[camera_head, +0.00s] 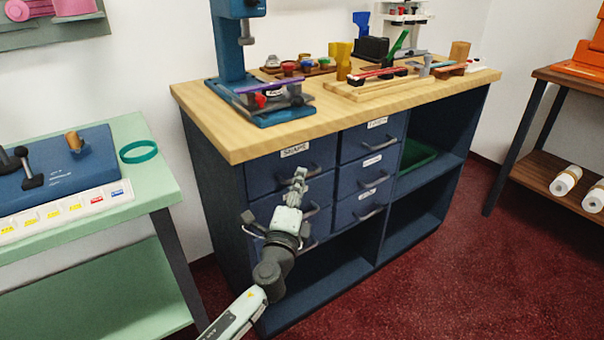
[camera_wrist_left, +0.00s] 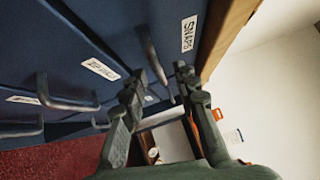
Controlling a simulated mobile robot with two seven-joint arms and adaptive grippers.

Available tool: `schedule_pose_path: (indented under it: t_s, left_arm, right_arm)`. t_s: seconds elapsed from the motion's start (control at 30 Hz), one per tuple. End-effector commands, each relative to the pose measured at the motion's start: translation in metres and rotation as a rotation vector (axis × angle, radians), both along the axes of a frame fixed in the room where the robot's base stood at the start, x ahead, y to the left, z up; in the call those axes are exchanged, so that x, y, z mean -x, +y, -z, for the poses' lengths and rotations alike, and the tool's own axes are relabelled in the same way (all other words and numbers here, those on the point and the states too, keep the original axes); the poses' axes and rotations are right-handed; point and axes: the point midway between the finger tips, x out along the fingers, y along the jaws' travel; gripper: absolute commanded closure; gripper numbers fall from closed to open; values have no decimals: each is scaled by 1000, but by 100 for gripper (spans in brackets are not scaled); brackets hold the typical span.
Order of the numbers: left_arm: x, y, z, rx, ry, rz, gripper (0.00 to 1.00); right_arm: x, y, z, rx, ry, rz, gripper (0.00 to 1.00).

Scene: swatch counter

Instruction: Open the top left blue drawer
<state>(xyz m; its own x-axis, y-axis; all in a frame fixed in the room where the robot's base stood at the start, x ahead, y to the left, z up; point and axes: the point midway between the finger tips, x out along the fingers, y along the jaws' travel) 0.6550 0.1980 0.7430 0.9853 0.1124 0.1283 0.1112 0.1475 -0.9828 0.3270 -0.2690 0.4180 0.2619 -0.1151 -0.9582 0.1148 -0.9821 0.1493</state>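The top left blue drawer (camera_head: 262,175) is shut in the wooden-topped cabinet and bears a white label (camera_head: 295,150). In the left wrist view the label (camera_wrist_left: 189,33) reads SNAPS. The drawer's dark bar handle (camera_wrist_left: 153,55) shows there between the two fingers, near their tips. My left gripper (camera_head: 299,177) is in front of this drawer and hides part of the handle in the head view. Its fingers (camera_wrist_left: 158,86) are apart. I cannot tell whether either finger touches the handle. My right gripper is not in view.
More blue drawers lie below and to the right, with open shelves (camera_head: 430,205) beyond. The wooden counter top (camera_head: 225,125) overhangs the drawers and carries tools. A green table (camera_head: 150,190) stands left. Red floor (camera_head: 450,290) in front is clear.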

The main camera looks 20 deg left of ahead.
Motion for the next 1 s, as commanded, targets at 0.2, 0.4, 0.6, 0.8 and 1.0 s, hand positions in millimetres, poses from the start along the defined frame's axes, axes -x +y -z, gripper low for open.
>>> schedule_pose_path:
  t_s: [0.2, 0.4, 0.6, 0.8, 1.0]
  left_arm:
    - [-25, 3, -4, 2, 1, 0, 70]
    - [-30, 3, -3, 3, 2, 0, 70]
    - [-29, 3, -3, 3, 1, -1, 77]
    - [-29, 4, -3, 3, 1, -1, 100]
    - [-29, 4, -3, 3, 1, -1, 100]
  right_arm:
    - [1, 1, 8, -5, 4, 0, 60]
    - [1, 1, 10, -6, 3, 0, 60]
    - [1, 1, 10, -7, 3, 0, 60]
    - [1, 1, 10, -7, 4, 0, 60]
    - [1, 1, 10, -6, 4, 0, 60]
